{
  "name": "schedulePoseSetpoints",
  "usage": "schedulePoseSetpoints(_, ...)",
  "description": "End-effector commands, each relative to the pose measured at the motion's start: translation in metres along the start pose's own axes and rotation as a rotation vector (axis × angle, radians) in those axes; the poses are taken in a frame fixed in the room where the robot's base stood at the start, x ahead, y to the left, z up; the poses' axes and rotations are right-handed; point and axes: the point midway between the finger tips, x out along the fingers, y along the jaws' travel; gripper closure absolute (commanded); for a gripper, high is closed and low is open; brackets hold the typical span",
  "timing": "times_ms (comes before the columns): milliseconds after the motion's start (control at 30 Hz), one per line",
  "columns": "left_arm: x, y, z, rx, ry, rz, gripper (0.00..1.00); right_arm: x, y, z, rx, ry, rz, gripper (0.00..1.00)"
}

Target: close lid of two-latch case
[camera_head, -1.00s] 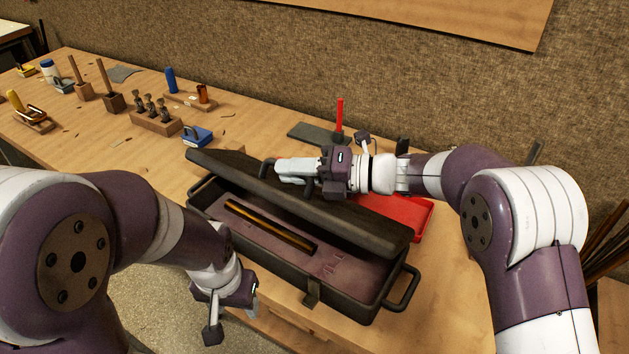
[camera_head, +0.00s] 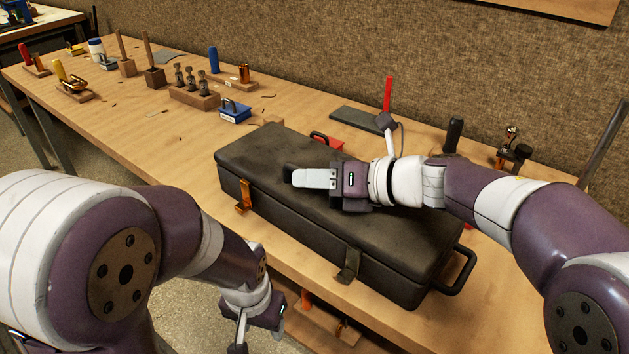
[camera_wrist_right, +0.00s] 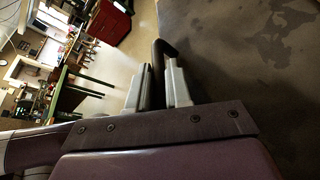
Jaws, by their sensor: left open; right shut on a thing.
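The long black case (camera_head: 395,284) lies on the bench, its lid (camera_head: 270,155) down flat over the base, so the inside is hidden. A brass-coloured latch (camera_head: 243,196) is on the front at the left, and a dark latch (camera_head: 349,265) is on the front at the right. My right gripper (camera_head: 300,178) is low over the lid. In the right wrist view its fingers (camera_wrist_right: 156,88) are shut on a dark curved lid handle (camera_wrist_right: 160,62). My left gripper (camera_head: 246,328) is open and empty, in front of and below the bench edge, apart from the case.
A dark side handle (camera_head: 462,272) sticks out at the case's right end. Behind the case are a red object (camera_head: 327,141) and a grey mat (camera_head: 358,120). A blue box (camera_head: 234,111) and a wooden tool block (camera_head: 193,96) stand at the back left.

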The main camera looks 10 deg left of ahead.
Motion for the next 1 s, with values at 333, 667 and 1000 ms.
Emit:
schedulePoseSetpoints(333,0.002,0.000,0.000,0.000,0.000,0.000,0.45,0.001,-0.002,-0.003,-0.011,0.003,-0.005,1.00)
schedulePoseSetpoints(667,0.003,0.000,0.000,0.000,0.000,0.000,0.45,0.001,-0.002,-0.003,-0.010,0.003,-0.005,0.75)
schedulePoseSetpoints(1000,-0.007,0.000,-0.001,0.000,0.000,0.000,0.45,-0.050,-0.001,0.001,-0.010,-0.002,-0.010,0.75)
